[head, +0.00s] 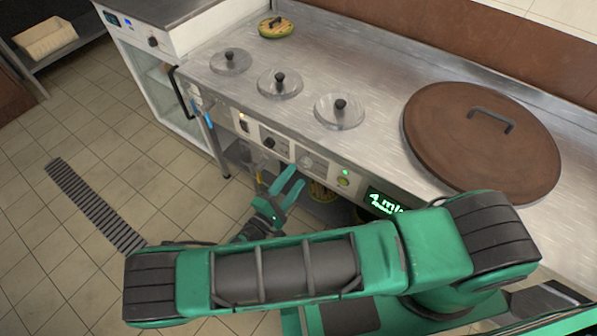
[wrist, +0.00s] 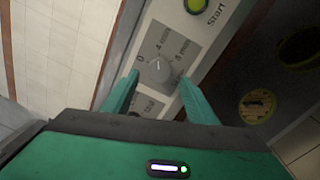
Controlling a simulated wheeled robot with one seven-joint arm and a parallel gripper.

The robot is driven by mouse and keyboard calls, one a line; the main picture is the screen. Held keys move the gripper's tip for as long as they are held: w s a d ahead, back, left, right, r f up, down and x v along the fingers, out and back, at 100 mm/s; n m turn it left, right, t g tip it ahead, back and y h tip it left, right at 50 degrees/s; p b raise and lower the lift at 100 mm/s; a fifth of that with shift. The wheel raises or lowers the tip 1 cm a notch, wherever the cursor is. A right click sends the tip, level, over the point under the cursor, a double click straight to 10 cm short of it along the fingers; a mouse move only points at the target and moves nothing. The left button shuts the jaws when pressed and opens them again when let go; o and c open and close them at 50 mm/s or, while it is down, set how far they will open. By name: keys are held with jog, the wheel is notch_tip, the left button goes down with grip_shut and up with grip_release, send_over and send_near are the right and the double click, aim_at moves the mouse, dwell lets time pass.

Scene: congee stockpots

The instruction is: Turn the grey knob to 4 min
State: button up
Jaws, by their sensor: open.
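The grey knob (wrist: 160,69) sits on a grey dial plate in the wrist view. Small markings around it look like 0, 4 min and 8 min, but are blurred. A pale pointer line shows on the knob; its exact setting is hard to tell. In the head view a small round grey dial (head: 306,162) sits on the front panel. My gripper (wrist: 159,78) is open, with one green finger on each side of the knob in the picture. I see no contact. In the head view my gripper (head: 297,181) is in front of the panel, below the dial.
A green Start button (wrist: 196,4) is beside the dial plate. A lit display (head: 384,201) reads 4 min, partly hidden by my arm. A black knob (head: 269,143) is left of the dial. Lidded pots and a large brown lid (head: 470,150) are on the steel counter.

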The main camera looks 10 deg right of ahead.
jog(key=v, duration=0.6)
jog(key=shift+s+a, duration=0.25)
jog(key=shift+s, duration=0.05)
